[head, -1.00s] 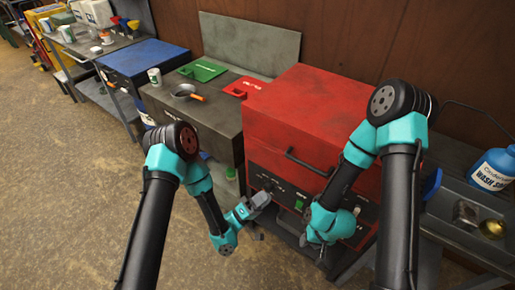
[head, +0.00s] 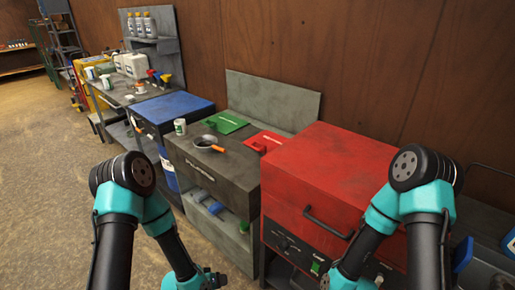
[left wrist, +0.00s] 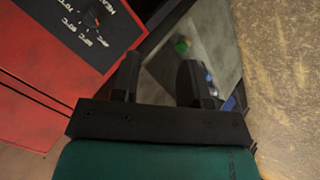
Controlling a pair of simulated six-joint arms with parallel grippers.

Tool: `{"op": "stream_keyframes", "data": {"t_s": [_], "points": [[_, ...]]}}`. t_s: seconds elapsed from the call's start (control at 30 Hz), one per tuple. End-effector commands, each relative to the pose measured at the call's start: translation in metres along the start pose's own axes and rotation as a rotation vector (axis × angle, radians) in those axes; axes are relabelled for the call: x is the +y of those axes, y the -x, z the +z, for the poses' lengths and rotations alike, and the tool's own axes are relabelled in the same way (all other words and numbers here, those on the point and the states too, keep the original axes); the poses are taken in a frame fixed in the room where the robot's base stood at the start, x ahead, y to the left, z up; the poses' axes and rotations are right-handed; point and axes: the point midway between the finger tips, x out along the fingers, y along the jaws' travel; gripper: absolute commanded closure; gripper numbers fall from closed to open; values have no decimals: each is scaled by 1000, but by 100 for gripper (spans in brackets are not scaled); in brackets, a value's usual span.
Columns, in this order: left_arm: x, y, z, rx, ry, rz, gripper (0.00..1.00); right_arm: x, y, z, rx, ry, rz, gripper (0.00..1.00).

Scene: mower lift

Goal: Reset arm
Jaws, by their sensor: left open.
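My left gripper (left wrist: 165,82) shows in the left wrist view with its two dark fingers apart and nothing between them. It is in front of the red machine (left wrist: 40,85), whose dark control panel with a knob (left wrist: 92,17) is at the upper left. In the head view my left arm comes in at lower left, and its gripper is at or below the bottom edge. My right arm comes in at lower right; its gripper is cut off by the bottom edge. The red machine (head: 325,175) stands between the arms with its lid closed and a black handle (head: 328,222) in front.
Further left are a blue-topped cabinet (head: 172,108) and a bench with bottles (head: 142,22). Open floor (head: 50,130) lies at left.

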Motion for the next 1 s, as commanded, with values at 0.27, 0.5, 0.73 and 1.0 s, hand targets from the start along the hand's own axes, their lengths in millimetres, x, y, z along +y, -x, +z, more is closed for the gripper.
{"op": "stream_keyframes", "data": {"t_s": [0.27, 0.5, 0.73, 1.0], "points": [[-52, 72, 61, -293, 113, -242, 59, 0, 0, 0, 0, 0, 0, 57], [-56, 94, 81, -386, 159, -278, 59, 0, 0, 0, 0, 0, 0, 57], [-56, 93, 81, -385, 158, -277, 59, 0, 0, 0, 0, 0, 0, 57], [-56, 93, 80, -384, 158, -277, 59, 0, 0, 0, 0, 0, 0, 57]]}}
